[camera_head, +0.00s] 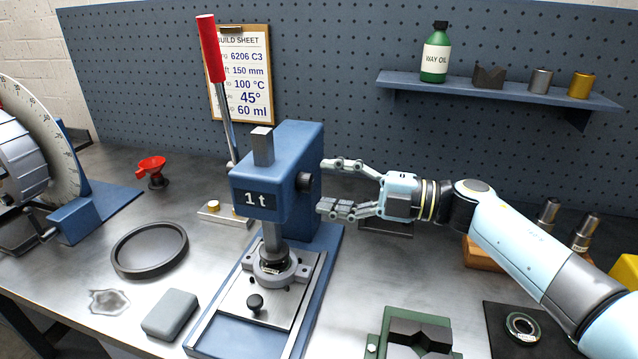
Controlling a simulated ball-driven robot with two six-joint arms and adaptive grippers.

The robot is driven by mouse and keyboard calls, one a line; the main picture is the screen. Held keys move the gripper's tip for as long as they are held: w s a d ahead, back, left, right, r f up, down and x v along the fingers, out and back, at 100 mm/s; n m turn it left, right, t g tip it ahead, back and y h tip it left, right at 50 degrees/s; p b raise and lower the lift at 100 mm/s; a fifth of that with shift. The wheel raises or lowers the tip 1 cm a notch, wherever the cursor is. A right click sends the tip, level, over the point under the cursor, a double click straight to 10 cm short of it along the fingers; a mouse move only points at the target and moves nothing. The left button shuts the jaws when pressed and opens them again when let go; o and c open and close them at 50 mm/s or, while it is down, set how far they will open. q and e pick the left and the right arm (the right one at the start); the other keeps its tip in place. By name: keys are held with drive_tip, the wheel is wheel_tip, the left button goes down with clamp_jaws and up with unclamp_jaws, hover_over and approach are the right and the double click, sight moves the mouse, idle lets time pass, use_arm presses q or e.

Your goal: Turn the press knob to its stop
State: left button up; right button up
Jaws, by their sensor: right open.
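The blue press (300,148) stands in the middle of the bench with a "1 t" label (255,199) on its front. Its dark round knob (304,182) sticks out of the right side of the press head. My right gripper (322,186) comes in from the right with its fingers open, one above and one below the knob's height. The fingertips are close to the knob; I cannot tell whether they touch it. My left gripper is not in view.
A red-handled lever (211,50) rises behind the press. A grey block (170,313) and a black ring tray (150,250) lie to the left. A green fixture (375,343) stands front right. A shelf (500,90) with a bottle hangs behind.

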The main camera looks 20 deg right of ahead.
drive_tip(key=v, duration=0.9)
drive_tip(key=shift+s+d, duration=0.1)
